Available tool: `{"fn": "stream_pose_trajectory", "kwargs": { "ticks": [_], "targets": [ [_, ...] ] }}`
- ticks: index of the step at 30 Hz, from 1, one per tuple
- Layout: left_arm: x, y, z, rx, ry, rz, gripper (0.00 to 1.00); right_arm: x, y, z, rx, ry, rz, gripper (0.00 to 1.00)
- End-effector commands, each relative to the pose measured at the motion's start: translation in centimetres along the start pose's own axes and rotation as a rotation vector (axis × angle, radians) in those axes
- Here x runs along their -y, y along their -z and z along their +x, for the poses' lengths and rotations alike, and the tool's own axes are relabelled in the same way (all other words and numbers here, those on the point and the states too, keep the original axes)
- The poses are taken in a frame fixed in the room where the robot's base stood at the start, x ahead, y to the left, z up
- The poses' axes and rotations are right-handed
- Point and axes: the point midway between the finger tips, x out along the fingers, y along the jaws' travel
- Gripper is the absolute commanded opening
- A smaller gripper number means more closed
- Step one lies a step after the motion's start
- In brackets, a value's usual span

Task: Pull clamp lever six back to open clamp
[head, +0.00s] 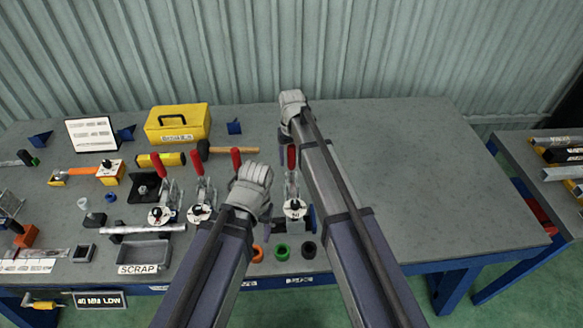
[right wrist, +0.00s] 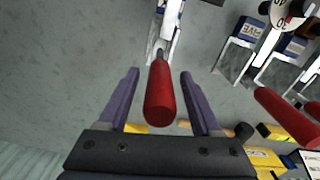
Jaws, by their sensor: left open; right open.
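A toggle clamp stands at the right end of a row on the bench. Its red lever (head: 291,157) is upright, and its round label (head: 294,208) is too small to read. In the right wrist view the red lever (right wrist: 161,92) lies between the two purple fingers of my right gripper (right wrist: 160,78), which is open with a gap on both sides. The clamp's metal body (right wrist: 168,32) is beyond it. My left gripper (head: 257,205) is open, left of this clamp, and its fingers are mostly hidden by the wrist.
Other red-levered clamps (head: 197,163) stand to the left, one partly behind my left arm. A mallet (head: 225,150) and yellow toolbox (head: 178,123) lie behind them. Coloured rings (head: 282,251) and the scrap tray (head: 144,253) are in front. The bench's right side (head: 440,180) is clear.

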Motion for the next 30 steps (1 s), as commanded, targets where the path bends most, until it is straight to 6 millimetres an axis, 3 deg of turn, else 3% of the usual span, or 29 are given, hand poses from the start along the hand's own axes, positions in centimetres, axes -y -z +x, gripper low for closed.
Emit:
{"fn": "stream_pose_trajectory", "kwargs": {
  "ticks": [1,3,14,30],
  "targets": [
    [-0.11,0.07,1.14,0.0,0.0,0.0,0.69,0.0,0.0,1.14,0.0,0.0,0.0,0.66],
    [-0.15,0.09,1.57,0.0,0.0,-0.001,0.69,0.0,0.0,1.58,0.0,0.0,0.0,0.66],
    [-0.16,0.1,1.68,0.0,0.0,-0.001,0.69,0.0,0.0,1.69,0.0,0.0,0.0,0.66],
    [-0.16,0.1,1.69,0.0,0.0,-0.001,0.69,0.0,-0.01,1.7,0.0,0.0,0.0,0.05]
  ]
}}
